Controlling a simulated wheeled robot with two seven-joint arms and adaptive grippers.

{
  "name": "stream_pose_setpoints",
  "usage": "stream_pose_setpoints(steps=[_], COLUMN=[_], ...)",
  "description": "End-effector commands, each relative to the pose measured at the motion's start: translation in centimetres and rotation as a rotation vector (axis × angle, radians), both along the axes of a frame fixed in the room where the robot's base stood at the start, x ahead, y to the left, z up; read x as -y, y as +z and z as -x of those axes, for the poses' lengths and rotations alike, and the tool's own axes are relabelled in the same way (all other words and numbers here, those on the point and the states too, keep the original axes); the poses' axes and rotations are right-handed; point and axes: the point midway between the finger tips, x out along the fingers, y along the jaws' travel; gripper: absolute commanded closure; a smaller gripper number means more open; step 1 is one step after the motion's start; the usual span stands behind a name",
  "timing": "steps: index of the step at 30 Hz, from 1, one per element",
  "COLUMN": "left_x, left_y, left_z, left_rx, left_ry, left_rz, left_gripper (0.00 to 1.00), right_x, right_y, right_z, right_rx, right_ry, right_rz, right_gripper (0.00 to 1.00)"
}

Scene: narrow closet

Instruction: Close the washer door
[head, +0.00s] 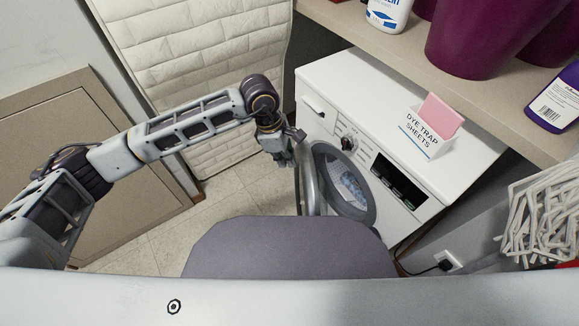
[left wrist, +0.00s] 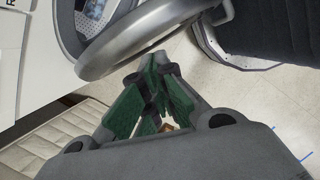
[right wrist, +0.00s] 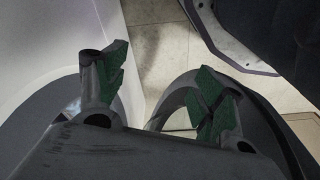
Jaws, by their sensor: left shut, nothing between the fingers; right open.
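The white washer (head: 330,85) stands at the right of the head view. Its round door (head: 309,187) stands open, seen nearly edge-on beside the drum opening (head: 345,183). My left gripper (head: 288,160) is shut and empty, close to the door's left side. In the left wrist view its fingertips (left wrist: 153,72) are just below the grey door rim (left wrist: 140,48); I cannot tell whether they touch it. My right gripper (right wrist: 160,85) shows only in its own wrist view, open and empty. A curved grey rim lies behind its right finger; I cannot tell what it is.
A box of dye trap sheets (head: 426,133) stands on the washer. A shelf (head: 400,38) with purple pots (head: 480,40) and bottles overhangs it. A padded cream panel (head: 200,60) stands behind my left arm. Tiled floor (head: 235,195) is clear left of the door.

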Motion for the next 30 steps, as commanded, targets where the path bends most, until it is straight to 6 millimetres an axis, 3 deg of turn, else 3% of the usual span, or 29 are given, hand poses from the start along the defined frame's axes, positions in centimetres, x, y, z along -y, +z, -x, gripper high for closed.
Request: stream_pose_setpoints(steps=[9,21,30], left_x=[-0.9,-1.0,0.3], left_y=[3.4,3.9,4.0], left_z=[-0.1,-0.1,0.4], left_rx=[0.0,0.0,-0.037], left_ry=[0.0,-0.001,0.015], left_rz=[0.0,0.0,0.059], left_gripper=[1.0,1.0,1.0], right_x=[0.0,0.0,0.2], right_y=[0.0,0.0,-0.1], right_z=[0.0,0.0,0.0], right_rx=[0.0,0.0,0.001], right_ry=[0.0,0.0,0.003], right_rz=[0.0,0.0,0.002], right_gripper=[0.31,0.31,0.67])
